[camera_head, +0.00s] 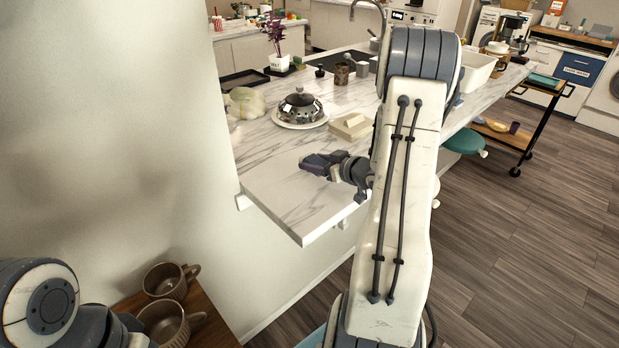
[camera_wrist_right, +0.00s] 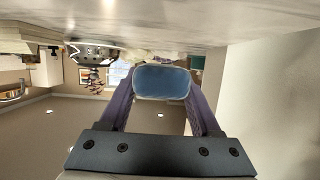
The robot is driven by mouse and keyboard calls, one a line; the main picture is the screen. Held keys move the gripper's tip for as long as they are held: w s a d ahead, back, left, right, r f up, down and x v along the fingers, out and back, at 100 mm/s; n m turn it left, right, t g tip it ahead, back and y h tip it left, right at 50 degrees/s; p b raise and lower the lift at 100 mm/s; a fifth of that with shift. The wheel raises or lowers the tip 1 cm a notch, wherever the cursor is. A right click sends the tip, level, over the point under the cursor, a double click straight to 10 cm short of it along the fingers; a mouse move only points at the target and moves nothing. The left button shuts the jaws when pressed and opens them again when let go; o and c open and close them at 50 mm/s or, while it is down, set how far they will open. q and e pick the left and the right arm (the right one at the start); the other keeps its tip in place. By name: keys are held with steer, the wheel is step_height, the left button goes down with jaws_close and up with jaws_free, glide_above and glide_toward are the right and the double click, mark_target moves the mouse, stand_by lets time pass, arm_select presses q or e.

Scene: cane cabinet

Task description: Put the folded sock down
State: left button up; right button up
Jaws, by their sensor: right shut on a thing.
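My right gripper (camera_head: 313,162) is low over the near end of the white marble counter (camera_head: 300,205), and its arm crosses the middle of the head view. In the right wrist view, which is upside down, the right gripper (camera_wrist_right: 163,100) is shut on a blue rounded thing, the folded sock (camera_wrist_right: 163,83), held between the two fingers. The sock lies close to the counter surface; I cannot tell whether it touches. In the head view the sock cannot be made out clearly. Part of my left arm shows at the lower left, but its gripper is out of view.
A domed metal dish on a plate (camera_head: 300,122), a cream block-like object (camera_head: 350,127) and a pale green lump (camera_head: 245,103) stand beyond the gripper. The counter's near corner is clear. Brown mugs (camera_head: 167,281) stand on a wooden surface at the lower left. A wall borders the left.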

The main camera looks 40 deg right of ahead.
mark_target(310, 186)
steer(key=shift+w+a+f, duration=0.3)
steer(key=shift+a+f, duration=0.25)
steer(key=shift+a, duration=0.3)
steer(key=shift+f, duration=2)
steer(key=shift+f, duration=0.1)
steer(key=shift+f, duration=0.15)
steer(key=o, duration=1.3)
steer(key=shift+o, duration=0.2)
steer(key=shift+s+r, duration=0.15)
steer(key=shift+r, duration=0.2)
steer(key=v, duration=1.1)
steer(key=shift+s+r+b, duration=0.1)
steer(key=shift+s+b, duration=0.25)
